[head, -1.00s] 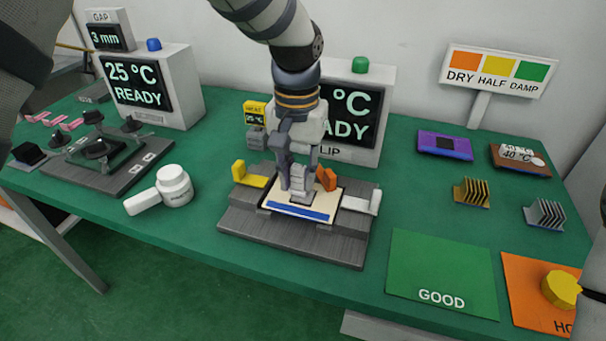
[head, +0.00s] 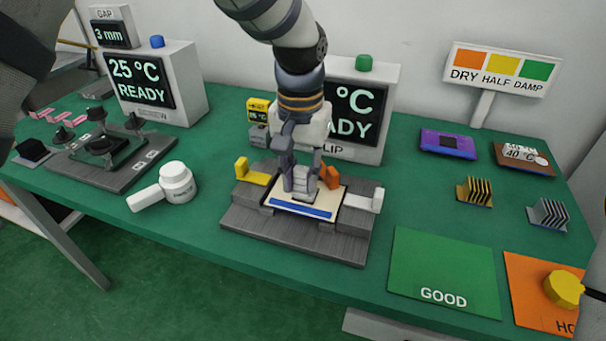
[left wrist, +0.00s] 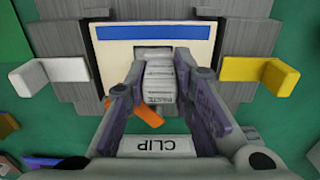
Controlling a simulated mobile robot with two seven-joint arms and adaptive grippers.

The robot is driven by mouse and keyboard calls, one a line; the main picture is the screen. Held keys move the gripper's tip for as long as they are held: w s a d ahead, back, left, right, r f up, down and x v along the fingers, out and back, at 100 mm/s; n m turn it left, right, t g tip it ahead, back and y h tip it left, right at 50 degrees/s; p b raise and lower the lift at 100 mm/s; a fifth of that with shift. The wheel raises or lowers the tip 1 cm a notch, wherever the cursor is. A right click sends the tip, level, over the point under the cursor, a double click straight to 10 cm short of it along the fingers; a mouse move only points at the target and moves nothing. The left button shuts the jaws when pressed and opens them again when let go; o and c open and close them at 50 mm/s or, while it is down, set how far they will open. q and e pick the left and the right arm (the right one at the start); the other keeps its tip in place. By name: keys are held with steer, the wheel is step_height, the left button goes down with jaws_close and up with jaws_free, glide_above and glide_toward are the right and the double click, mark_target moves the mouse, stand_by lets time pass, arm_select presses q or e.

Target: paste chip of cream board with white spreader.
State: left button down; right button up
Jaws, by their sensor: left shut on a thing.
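The cream board (head: 328,203), with a blue strip along its front edge, lies in the grey fixture in the middle of the table. It also shows at the top of the left wrist view (left wrist: 111,55). My left gripper (head: 300,186) is over the board and shut on a whitish piece marked PASTE, which I take for the white spreader (left wrist: 160,85). The spreader's end is over the board's middle; I cannot tell whether it touches. My right gripper is not visible.
The grey fixture (head: 255,222) has yellow (head: 256,177), white (head: 365,201) and orange (head: 329,176) levers close to my fingers. A white jar with a handle (head: 177,182) stands left. A green GOOD mat (head: 445,265) lies right. A display box (head: 385,100) stands behind.

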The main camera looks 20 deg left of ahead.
mark_target(305, 169)
arm_select(q)
steer(key=shift+w+d+f, duration=0.1)
steer(key=shift+w+d, duration=0.05)
steer(key=shift+d, duration=0.15)
step_height(305, 169, up, 9)
steer(key=shift+r, duration=0.1)
stand_by(0.5)
